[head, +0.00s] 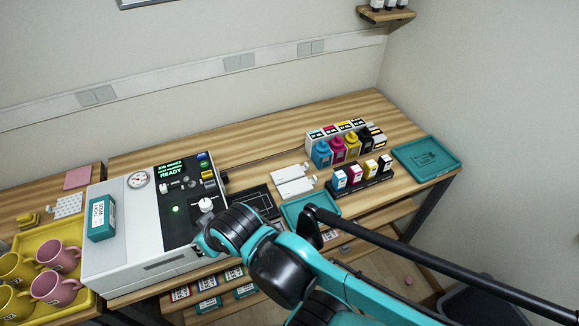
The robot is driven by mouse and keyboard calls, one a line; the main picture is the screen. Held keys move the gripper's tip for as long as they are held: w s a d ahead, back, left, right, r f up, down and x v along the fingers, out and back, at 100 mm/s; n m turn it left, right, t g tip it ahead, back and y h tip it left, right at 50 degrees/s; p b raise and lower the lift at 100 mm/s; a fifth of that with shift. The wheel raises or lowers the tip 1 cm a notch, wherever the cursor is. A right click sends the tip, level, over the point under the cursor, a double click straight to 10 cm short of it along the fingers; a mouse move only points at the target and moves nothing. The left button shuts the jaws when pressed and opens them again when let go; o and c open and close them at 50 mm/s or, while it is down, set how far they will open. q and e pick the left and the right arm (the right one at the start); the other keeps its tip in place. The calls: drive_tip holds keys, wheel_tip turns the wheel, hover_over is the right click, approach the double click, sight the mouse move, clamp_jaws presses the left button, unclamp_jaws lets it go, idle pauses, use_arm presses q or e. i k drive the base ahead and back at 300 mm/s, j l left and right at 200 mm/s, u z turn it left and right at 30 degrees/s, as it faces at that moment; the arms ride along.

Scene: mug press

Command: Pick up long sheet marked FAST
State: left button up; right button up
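Two long white sheets or strips lie on the wooden bench between the press and the ink bottles. One is the far white strip (290,172) and the other the near white strip (297,186). I cannot read any marking on them, so I cannot tell which sheet is marked FAST. Small labelled cards (180,293) show on the lower shelf, too small to read. My arm, coming in from the lower right, covers the bench's front edge right of the press. No gripper fingers show; my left gripper is out of view.
The press (130,240) stands at left with a teal box (101,218) on top. A yellow tray (84,312) holds pink and yellow mugs. Ink bottles (338,150) and small cartridges (355,174) stand at right. A teal tray (428,158) lies at the right end, another teal tray (296,208) nearer.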

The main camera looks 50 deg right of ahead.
sight(296, 171)
drive_tip(key=z, duration=1.75)
drive_tip(key=i+l+z, duration=0.15)
drive_tip(key=z, duration=0.3)
drive_tip(key=i+l+z, duration=0.1)
drive_tip(key=i+z, duration=0.15)
drive_tip(key=z, duration=0.15)
drive_tip(key=i+z, duration=0.2)
drive_tip(key=z, duration=0.25)
